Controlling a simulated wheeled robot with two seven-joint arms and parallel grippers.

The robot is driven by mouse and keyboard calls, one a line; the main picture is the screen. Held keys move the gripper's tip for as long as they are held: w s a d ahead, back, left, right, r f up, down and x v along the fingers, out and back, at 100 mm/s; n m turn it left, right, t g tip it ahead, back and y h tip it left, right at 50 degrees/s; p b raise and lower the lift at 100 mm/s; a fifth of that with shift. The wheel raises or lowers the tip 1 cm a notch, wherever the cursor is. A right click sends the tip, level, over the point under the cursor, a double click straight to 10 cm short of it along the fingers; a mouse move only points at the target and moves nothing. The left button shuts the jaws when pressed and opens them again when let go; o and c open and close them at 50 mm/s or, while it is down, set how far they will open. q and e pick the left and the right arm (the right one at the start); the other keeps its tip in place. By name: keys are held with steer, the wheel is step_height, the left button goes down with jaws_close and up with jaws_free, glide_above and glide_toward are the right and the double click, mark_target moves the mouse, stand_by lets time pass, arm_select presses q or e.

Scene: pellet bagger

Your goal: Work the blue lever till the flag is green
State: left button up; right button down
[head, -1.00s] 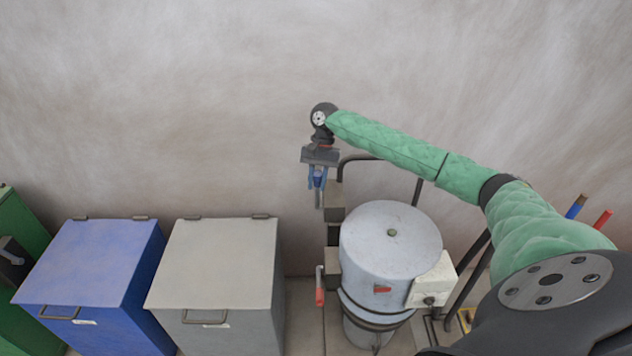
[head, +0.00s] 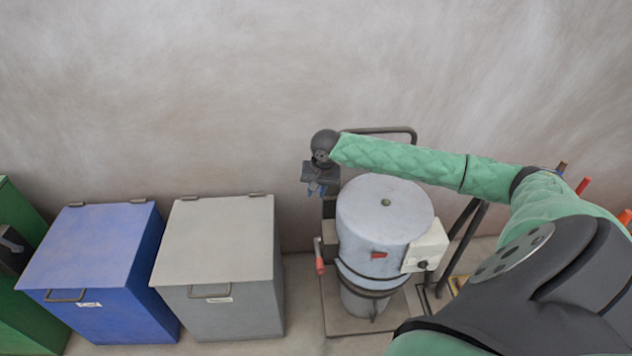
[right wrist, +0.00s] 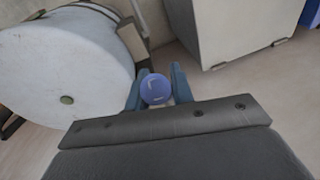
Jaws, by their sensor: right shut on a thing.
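The blue lever's round knob (right wrist: 156,88) is between the fingers of my right gripper (right wrist: 157,94) in the right wrist view. In the head view my right gripper (head: 318,188) is shut on it, left of and just behind the pale grey drum (head: 386,222) of the bagger. Only a bit of blue shows there, and most of the lever is hidden. A small flag-like tab (head: 379,255) on the drum's front is red. My left gripper is not in view.
A red-handled lever (head: 319,262) hangs at the drum's left, below my gripper. A white box (head: 426,246) is on the drum's right. A grey bin (head: 215,240) and a blue bin (head: 88,248) stand to the left. A dark tube frame (head: 385,130) rises behind.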

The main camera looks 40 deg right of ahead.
steer(key=shift+s+a+f, duration=0.15)
steer(key=shift+f, duration=0.15)
steer(key=shift+s+a, duration=0.1)
steer(key=c, duration=1.4)
jaws_free()
steer(key=shift+o, duration=1)
steer(key=shift+r+b, duration=0.4)
steer(key=shift+r, duration=0.1)
steer(key=shift+s+r+b, duration=0.2)
steer(key=shift+r+b, duration=0.1)
steer(key=shift+r, duration=0.3)
steer(key=r, duration=0.1)
steer(key=r+b, duration=0.1)
steer(key=r, duration=0.1)
steer(key=shift+s+r, duration=0.3)
steer(key=shift+s, duration=0.1)
steer(key=shift+s+r, duration=0.15)
steer(key=shift+r, duration=0.45)
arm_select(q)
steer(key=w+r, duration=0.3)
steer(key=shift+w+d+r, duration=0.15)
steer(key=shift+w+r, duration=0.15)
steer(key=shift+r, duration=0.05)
arm_select(e)
steer(key=shift+r, duration=0.25)
